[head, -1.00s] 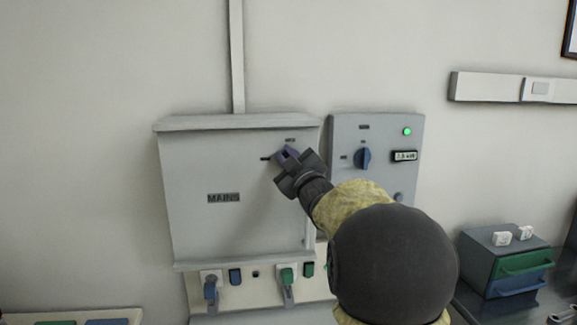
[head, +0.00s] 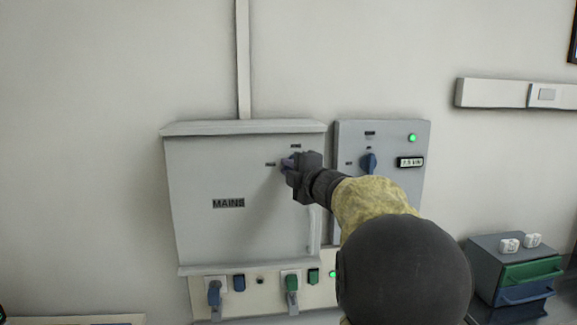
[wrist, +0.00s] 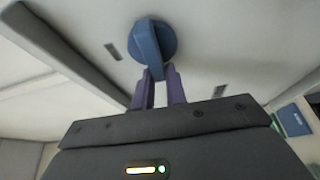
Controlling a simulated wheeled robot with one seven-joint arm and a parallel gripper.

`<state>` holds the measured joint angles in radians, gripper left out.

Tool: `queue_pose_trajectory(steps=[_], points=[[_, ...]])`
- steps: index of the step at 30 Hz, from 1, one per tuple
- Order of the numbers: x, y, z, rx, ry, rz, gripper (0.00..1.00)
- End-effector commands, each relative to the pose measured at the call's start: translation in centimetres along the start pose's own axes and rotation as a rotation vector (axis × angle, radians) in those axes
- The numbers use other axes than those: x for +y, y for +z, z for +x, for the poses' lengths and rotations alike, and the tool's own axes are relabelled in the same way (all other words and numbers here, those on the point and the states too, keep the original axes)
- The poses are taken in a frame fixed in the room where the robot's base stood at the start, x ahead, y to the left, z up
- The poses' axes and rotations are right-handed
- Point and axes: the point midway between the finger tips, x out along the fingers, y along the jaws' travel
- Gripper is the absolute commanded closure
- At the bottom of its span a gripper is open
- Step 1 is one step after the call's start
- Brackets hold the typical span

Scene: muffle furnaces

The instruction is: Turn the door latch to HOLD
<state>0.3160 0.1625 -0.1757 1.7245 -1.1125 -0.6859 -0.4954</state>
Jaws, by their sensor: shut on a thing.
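The door latch is a round blue knob (wrist: 152,42) with a raised bar, on the pale grey door of the cabinet marked MAINS (head: 240,160). In the wrist view the lower end of its bar sits between the two purple fingers of my gripper (wrist: 159,78), which is shut on it. In the head view my gripper (head: 287,164) is at the door's upper right and hides most of the latch. Two small dark labels lie by the latch, one to its left (head: 270,164) and one above (head: 296,146); their lettering is too small to read.
A second grey box (head: 423,135) to the right carries a blue switch (head: 369,163), a green lamp (head: 412,138) and a small display (head: 410,162). Sockets with plugs (head: 291,282) line the strip below the cabinet. A small drawer unit (head: 485,262) stands at lower right.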

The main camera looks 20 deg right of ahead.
Motion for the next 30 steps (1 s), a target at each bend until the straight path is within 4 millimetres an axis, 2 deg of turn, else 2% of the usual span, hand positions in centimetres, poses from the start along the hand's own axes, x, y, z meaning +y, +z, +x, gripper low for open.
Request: queue_pose_trajectory(steps=[1, 17, 18, 21, 30], points=[[-0.44, 0.59, -0.11, -0.015, -0.015, -0.01, 1.0], [-0.43, 0.64, -0.15, -0.016, -0.026, -0.044, 1.0], [-0.42, 0.65, -0.16, -0.016, -0.026, -0.044, 0.82], [-0.39, 0.63, -0.15, -0.016, -0.025, -0.043, 0.65], [-0.21, 0.36, -0.09, -0.009, -0.021, -0.043, 0.65]])
